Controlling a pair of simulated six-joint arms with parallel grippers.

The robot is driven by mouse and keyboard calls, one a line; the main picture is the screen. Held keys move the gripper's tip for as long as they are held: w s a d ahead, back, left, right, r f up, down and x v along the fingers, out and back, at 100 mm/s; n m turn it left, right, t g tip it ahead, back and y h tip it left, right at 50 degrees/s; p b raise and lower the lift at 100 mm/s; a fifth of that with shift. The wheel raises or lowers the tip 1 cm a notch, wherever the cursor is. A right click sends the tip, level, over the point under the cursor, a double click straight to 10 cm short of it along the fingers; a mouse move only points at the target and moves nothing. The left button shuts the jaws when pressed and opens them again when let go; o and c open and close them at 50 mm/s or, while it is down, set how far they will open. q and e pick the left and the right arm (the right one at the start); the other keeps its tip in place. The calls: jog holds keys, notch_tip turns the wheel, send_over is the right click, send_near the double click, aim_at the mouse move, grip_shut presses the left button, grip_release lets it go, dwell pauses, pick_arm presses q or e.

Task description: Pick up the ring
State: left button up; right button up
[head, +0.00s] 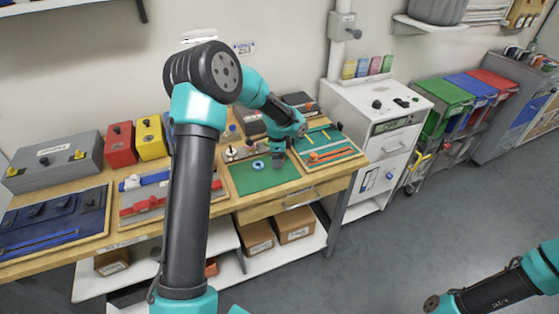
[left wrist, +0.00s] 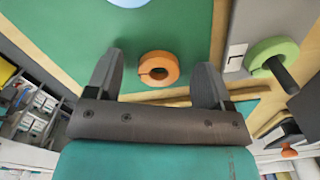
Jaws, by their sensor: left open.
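An orange ring (left wrist: 159,69) with a small slit lies on the green mat (left wrist: 185,25) in the left wrist view. My left gripper (left wrist: 160,62) is open, with one finger on each side of the orange ring in the picture; I cannot tell how far above it they are. In the head view my left gripper (head: 278,161) hangs over the right part of the mat, and the orange ring cannot be made out there. A blue ring (head: 258,165) lies on the mat left of the gripper. A green ring (left wrist: 268,50) sits by a dark peg. My right gripper is out of the frames.
Right of the mat is a tray (head: 345,157) with orange and yellow tools. Left are a grey and red tray (head: 135,207), a yellow box (head: 150,138) and a red box (head: 120,145). A white cabinet (head: 345,105) stands beyond the workbench's right end.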

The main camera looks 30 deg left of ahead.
pick_arm(q)
jog(key=c, duration=1)
jog(key=shift+r, duration=0.55)
notch_tip(320, 180, up, 3)
jog(key=shift+f, duration=0.15)
jog(key=s+d, duration=0.2)
jog(key=s, duration=0.2)
jog(key=s+d, duration=0.3)
jog(key=s, duration=0.2)
jog(key=s+d+r, duration=0.1)
jog(key=s+d, duration=0.2)
jog(key=s, duration=0.1)
jog(key=shift+s+d+r, duration=0.1)
jog(key=shift+s+d, duration=0.15)
jog(key=shift+s, duration=0.05)
jog(key=shift+w, duration=0.1)
